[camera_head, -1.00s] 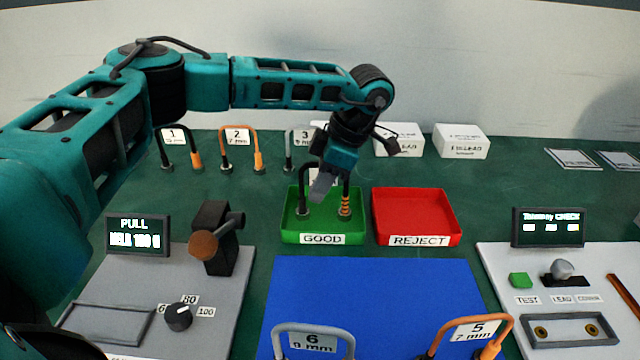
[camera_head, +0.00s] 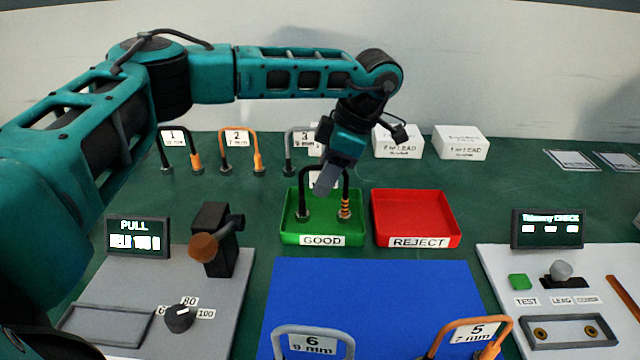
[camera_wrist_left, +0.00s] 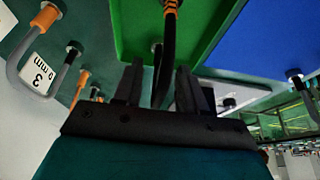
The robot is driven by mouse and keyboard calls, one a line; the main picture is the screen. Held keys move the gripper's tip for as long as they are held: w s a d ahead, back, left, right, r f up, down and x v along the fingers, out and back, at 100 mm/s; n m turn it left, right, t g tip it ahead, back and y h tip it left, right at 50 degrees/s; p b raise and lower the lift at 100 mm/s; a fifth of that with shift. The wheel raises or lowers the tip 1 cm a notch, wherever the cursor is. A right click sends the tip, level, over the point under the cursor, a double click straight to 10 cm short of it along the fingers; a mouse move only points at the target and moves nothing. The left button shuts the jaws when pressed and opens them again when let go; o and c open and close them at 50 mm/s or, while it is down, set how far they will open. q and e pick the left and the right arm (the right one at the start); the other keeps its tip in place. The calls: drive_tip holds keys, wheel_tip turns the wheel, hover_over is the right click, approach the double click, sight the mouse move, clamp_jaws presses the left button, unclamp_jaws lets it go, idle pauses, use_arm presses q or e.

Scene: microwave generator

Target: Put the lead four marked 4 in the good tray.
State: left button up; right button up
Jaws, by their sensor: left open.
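A black lead (camera_head: 346,188) with an orange banded boot on its right leg stands upright inside the green GOOD tray (camera_head: 288,232). Its white tag is mostly hidden behind my fingers, so I cannot read its number. My left gripper (camera_head: 326,182) is open at the top of this lead's arch. In the left wrist view the black lead (camera_wrist_left: 167,50) runs between my two spread fingers (camera_wrist_left: 157,82), with the green tray beneath. My right gripper is not in view.
The red REJECT tray (camera_head: 412,212) is empty, right of the green one. Leads 1 (camera_head: 172,138), 2 (camera_head: 238,134) and 3 (camera_head: 289,150) stand behind.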

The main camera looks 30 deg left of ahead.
use_arm(q)
drive_tip(key=v, duration=0.9)
drive_tip(key=shift+d+r, duration=0.1)
drive_tip(key=shift+r, duration=0.05)
